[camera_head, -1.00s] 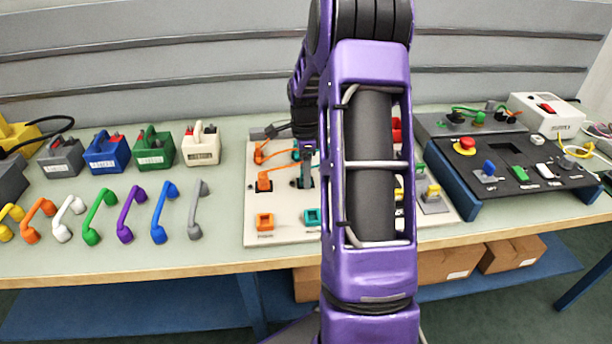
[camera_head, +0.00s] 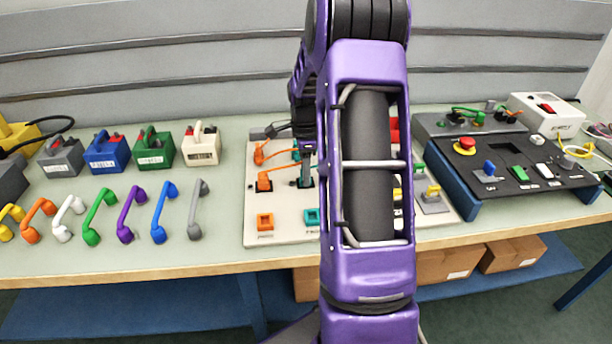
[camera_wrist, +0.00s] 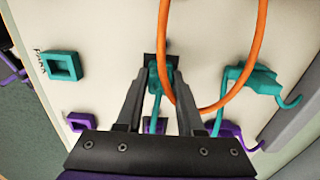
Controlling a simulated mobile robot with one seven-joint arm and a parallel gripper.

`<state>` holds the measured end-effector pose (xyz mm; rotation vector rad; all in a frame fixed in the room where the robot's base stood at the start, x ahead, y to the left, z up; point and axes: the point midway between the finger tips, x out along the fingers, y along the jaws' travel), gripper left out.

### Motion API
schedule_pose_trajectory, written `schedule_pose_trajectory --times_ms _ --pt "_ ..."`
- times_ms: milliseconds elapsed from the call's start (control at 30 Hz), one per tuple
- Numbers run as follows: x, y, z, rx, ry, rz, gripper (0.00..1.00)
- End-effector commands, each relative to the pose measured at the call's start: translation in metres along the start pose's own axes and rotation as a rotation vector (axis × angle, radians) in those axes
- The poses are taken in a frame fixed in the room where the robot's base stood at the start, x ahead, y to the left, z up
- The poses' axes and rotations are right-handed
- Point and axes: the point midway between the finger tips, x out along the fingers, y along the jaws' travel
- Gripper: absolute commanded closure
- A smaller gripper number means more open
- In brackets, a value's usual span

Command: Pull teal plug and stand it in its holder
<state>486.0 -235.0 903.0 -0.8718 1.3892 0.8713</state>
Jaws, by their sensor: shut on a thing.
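My gripper (camera_wrist: 158,85) is shut on a teal plug (camera_wrist: 154,82), which stands between its two fingers in the wrist view. A dark square socket spot shows on the white board right at the plug; I cannot tell whether the plug is still seated. The teal holder (camera_wrist: 62,66), a square open frame beside the lettering PARK, is empty at the left of the wrist view. It also shows in the head view (camera_head: 312,217), near the board's front edge. Another teal part with a hook-like end (camera_wrist: 255,80) is to the right. My arm hides much of the board in the head view.
An orange cable (camera_wrist: 262,40) loops close by the gripper. Orange plugs (camera_head: 264,183) and an orange holder (camera_head: 265,221) are left of the gripper on the board. Purple parts (camera_wrist: 80,121) lie near the fingers. Coloured handles and boxes stand left, a black panel (camera_head: 520,165) right.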

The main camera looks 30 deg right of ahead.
Motion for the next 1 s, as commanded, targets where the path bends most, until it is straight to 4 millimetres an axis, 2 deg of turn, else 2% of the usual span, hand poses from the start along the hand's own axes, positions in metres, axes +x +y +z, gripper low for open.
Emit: schedule_pose_trajectory --times_ms 800,833,1000 --pt "0.0000 0.0000 0.0006 -0.001 -0.001 0.000 1.00" --pt "0.0000 0.0000 0.0006 -0.001 -0.001 0.000 0.61" --pt "0.0000 0.0000 0.0005 -0.001 -0.001 0.000 0.31"
